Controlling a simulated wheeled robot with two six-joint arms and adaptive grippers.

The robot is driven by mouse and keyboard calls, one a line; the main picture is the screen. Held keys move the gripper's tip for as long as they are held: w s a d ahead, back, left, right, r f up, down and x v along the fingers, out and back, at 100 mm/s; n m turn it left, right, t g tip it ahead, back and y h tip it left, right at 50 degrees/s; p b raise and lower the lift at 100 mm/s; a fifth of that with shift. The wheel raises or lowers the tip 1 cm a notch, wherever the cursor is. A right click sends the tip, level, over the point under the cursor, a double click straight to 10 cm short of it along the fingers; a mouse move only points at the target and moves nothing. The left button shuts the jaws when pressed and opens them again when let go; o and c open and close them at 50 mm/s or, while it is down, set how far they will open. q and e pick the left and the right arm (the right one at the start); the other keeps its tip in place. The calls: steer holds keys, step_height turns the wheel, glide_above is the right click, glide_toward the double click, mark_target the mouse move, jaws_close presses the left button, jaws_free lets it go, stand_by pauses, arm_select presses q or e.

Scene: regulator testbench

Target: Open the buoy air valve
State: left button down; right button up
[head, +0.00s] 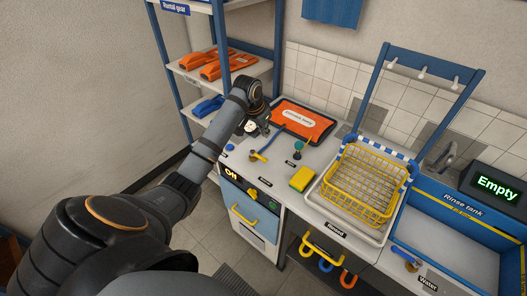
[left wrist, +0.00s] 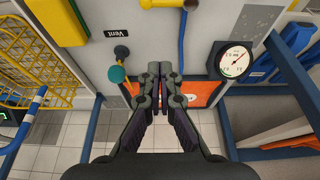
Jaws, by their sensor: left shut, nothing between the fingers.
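A yellow lever (head: 258,156) with a blue hose beside it sits on the grey bench panel, left of the teal knob. I take it to be the buoy air valve, but cannot read its label. Its yellow end (left wrist: 165,3) is cut off at the top of the left wrist view. The teal knob (head: 298,147) stands by a "Vent" label and also shows in the left wrist view (left wrist: 117,74). My left gripper (head: 263,118) is shut and empty above the back of the panel; its fingertips (left wrist: 160,70) appear apart from the lever. My right gripper is not in view.
A round gauge (left wrist: 235,59) stands near my left gripper. An orange buoy (head: 316,121) lies at the back. A yellow sponge (head: 301,178) and yellow wire basket (head: 367,172) are to the right. A blue-framed shelf (head: 220,40) rises behind my arm.

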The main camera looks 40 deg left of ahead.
mark_target(259, 157)
arm_select(q)
steer(key=p+x, duration=0.1)
steer(key=x, duration=0.8)
steer(key=shift+f+p, duration=0.35)
steer(key=shift+p, duration=0.05)
steer(key=s+p, duration=0.2)
steer(key=s, duration=0.1)
steer(key=shift+s+a+f, duration=0.15)
steer(key=shift+a, duration=0.05)
steer(key=shift+s+f, duration=0.1)
steer(key=shift+s, duration=0.25)
steer(key=shift+w, duration=0.1)
steer(key=shift+w+f, duration=0.1)
